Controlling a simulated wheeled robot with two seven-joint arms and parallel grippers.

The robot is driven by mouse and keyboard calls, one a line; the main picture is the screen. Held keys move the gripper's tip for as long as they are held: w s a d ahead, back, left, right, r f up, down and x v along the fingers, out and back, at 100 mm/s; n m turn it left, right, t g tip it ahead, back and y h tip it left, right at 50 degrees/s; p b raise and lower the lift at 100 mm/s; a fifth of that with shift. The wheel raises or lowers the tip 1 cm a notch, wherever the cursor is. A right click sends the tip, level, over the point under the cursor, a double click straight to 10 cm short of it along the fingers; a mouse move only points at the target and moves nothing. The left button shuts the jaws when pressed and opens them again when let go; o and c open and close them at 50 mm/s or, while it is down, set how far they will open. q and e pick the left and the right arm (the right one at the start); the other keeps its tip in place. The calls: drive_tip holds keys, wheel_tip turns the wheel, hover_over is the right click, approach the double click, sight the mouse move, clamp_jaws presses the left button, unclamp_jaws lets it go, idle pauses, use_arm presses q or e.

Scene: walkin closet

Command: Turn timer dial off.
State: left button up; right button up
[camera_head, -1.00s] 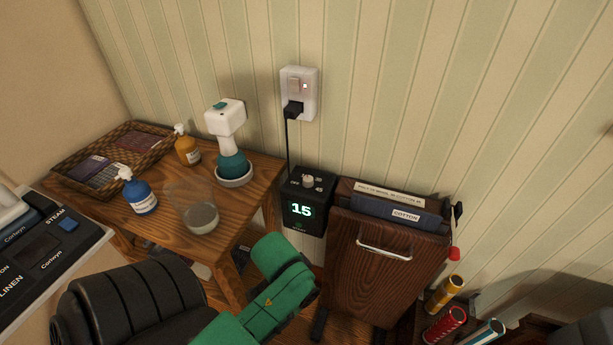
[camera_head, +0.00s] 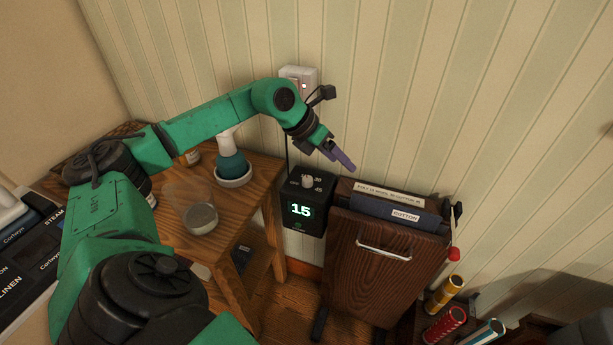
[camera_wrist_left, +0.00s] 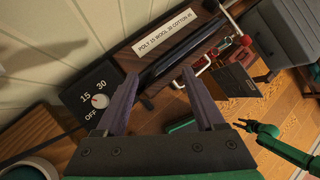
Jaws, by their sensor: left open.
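The timer (camera_head: 304,202) is a black box with a lit green "15" on its front, below the wall outlet. Its pale round dial (camera_head: 308,181) sits on the top face. In the left wrist view the dial (camera_wrist_left: 100,101) shows at the left, with "15", "30" and "OFF" printed around it. My left gripper (camera_head: 343,160) is open and empty, above and to the right of the dial, apart from it. Its two purple fingers (camera_wrist_left: 160,76) show in the left wrist view. A green arm with a dark end (camera_wrist_left: 246,127), apparently my right, shows there too; its jaws are unclear.
A wooden table (camera_head: 243,212) with a glass (camera_head: 198,210) and a teal-and-white bottle (camera_head: 233,166) is at the left. A wall outlet (camera_head: 300,74) is above the timer.

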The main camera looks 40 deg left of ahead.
use_arm(q)
drive_tip(key=s+a+n+g+y, duration=0.15)
drive_tip(key=s+a+y, duration=0.25)
drive_tip(key=a, duration=0.7)
drive_tip(key=p, duration=0.2)
approach(307, 178)
drive_tip(key=shift+g, duration=0.25)
drive_tip(key=x, duration=0.8)
drive_tip(key=shift+w+d+f, duration=0.1)
drive_tip(key=shift+w+f, duration=0.15)
drive_tip(key=shift+w, duration=0.05)
clamp_jaws()
